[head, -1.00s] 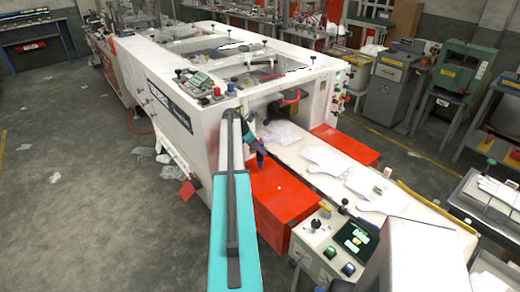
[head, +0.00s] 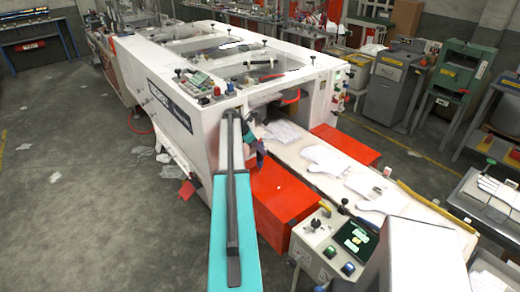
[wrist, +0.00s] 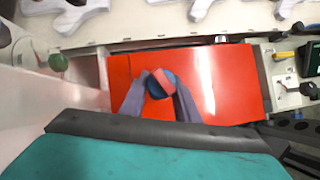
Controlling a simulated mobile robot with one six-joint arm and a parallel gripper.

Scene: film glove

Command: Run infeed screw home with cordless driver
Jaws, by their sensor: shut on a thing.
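My gripper (wrist: 161,82) is shut on a rounded blue and red thing, which I take to be the cordless driver (wrist: 160,84). Its two grey-purple fingers press on it from both sides. The wrist view looks down on its end, over the red infeed panel (wrist: 220,85). In the head view my gripper is small and partly hidden by my arm, near the left end of the red panel (head: 285,198). A tiny pale spot on this panel may be the screw, but it is too small to tell. The driver's tip is hidden in the wrist view.
The white machine housing (head: 180,125) stands left of and behind my gripper. A white infeed table (head: 340,170) with flat glove shapes lies to the right. A control box (head: 335,245) with buttons and a green screen stands in front. Open floor lies at left.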

